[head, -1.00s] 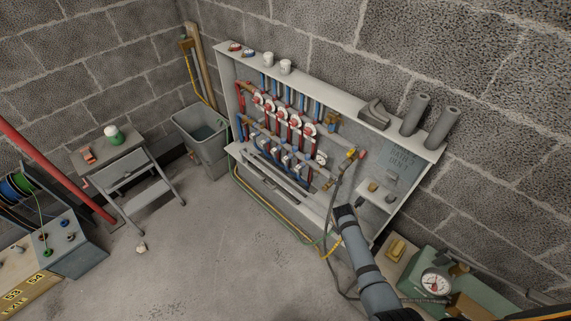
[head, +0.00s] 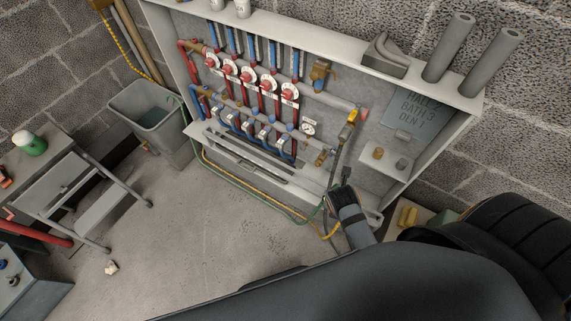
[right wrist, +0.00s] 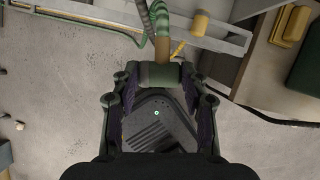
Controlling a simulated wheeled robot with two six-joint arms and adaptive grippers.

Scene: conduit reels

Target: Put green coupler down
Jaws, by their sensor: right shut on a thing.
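In the right wrist view, the green coupler (right wrist: 158,72) is a dark green cylinder lying across between the two fingers of my right gripper (right wrist: 159,80). The gripper is shut on it. A brass-coloured piece (right wrist: 163,50) shows just beyond the coupler, with a green-banded hose (right wrist: 160,18) further up. In the head view, my right gripper (head: 338,192) is small and dark at the lower front of the manifold cabinet (head: 295,35); the coupler cannot be made out there. My left gripper is not in view.
A shelf inside the cabinet holds two small fittings (head: 378,152). Yellow and green hoses (head: 270,202) run along the cabinet's foot. A grey bin (head: 150,112) and a step stool (head: 100,205) stand left. The floor between is mostly clear.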

